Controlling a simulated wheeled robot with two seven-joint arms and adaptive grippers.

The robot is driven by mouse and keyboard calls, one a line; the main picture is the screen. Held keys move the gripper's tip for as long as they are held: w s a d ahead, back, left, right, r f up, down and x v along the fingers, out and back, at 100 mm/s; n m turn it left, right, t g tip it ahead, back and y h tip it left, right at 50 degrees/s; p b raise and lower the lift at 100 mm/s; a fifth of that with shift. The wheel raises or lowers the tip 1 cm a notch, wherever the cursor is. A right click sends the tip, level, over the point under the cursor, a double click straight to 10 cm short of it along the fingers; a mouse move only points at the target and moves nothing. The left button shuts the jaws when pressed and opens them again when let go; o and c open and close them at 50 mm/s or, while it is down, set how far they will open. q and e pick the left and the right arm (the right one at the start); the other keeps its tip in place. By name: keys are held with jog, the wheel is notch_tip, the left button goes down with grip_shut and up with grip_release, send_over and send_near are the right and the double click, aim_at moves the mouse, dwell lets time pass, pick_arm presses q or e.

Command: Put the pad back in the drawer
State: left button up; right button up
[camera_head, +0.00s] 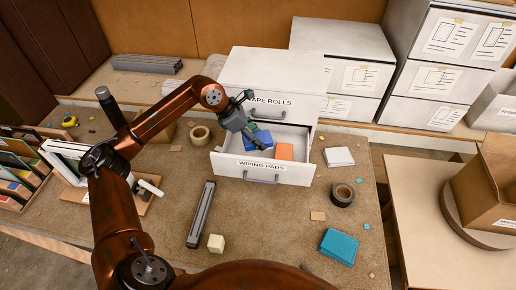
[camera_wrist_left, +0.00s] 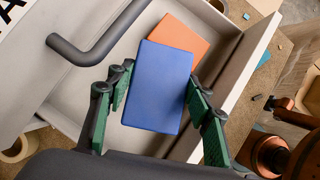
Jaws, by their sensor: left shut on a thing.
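My left gripper (camera_head: 252,130) is over the open lower drawer (camera_head: 236,169), labelled WIPING PADS. It is shut on a blue pad (camera_head: 262,141). In the left wrist view the blue pad (camera_wrist_left: 160,85) sits between the green fingers, with its far end over an orange pad (camera_wrist_left: 186,36). The orange pad (camera_head: 285,151) lies inside the drawer at the right. Whether the blue pad touches the drawer floor or the orange pad, I cannot tell. A teal pad-like block (camera_head: 338,246) lies on the table at front right. My right gripper is not in view.
The shut TAPE ROLLS drawer (camera_head: 295,105) is directly above, its handle (camera_wrist_left: 90,48) close to my left fingers. A dark tape roll (camera_head: 342,194), a light roll (camera_head: 200,135), a long grey bar (camera_head: 201,214) and a cream cube (camera_head: 216,243) lie around the drawer.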

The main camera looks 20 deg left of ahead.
pick_arm(q)
notch_tip(320, 180, down, 5)
jog(key=shift+p, duration=0.3)
jog(key=f, duration=0.1)
jog(key=f+p, duration=0.1)
jog(key=shift+w+a+f, duration=0.1)
jog(key=shift+w+f, duration=0.3)
jog(key=shift+f, duration=0.05)
jog(key=o, duration=1)
jog(key=shift+a, duration=0.1)
